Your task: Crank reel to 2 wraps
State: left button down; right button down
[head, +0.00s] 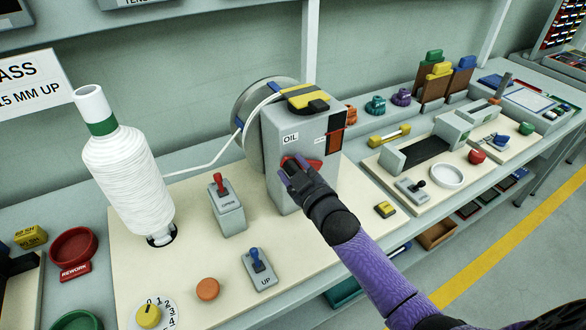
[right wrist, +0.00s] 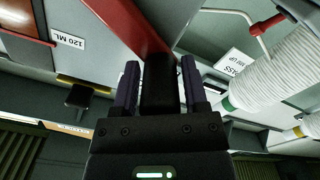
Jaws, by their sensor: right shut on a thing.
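A grey box marked OIL (head: 287,118) stands on the cream board. The reel (head: 251,104), a grey disc with blue marks, is behind its left side and partly hidden. A red crank (head: 314,164) is on the box's front; its arm shows in the right wrist view (right wrist: 135,25). My right gripper (head: 290,170) is at the crank, shut on its dark handle (right wrist: 159,85), with a purple finger on each side. A white strand (head: 203,164) runs between the wound white spool (head: 131,178) and the reel. Turns on the reel cannot be counted. My left gripper is out of view.
A red-lever OPEN switch (head: 228,212), a blue-lever UP switch (head: 260,268), an orange button (head: 207,289) and a numbered dial with a yellow knob (head: 148,316) stand left of my right forearm. Another board (head: 400,190) with fixtures lies to the right.

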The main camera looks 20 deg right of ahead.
jog(key=shift+c, duration=1.6)
grip_release()
jog(key=shift+f, duration=0.25)
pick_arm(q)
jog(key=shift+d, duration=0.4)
pick_arm(e)
jog(key=shift+o, duration=0.2)
jog(key=shift+d+r, duration=0.1)
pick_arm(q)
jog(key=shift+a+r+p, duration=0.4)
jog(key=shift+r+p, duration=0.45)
pick_arm(e)
jog(key=s, duration=1)
jog(key=shift+d, duration=0.35)
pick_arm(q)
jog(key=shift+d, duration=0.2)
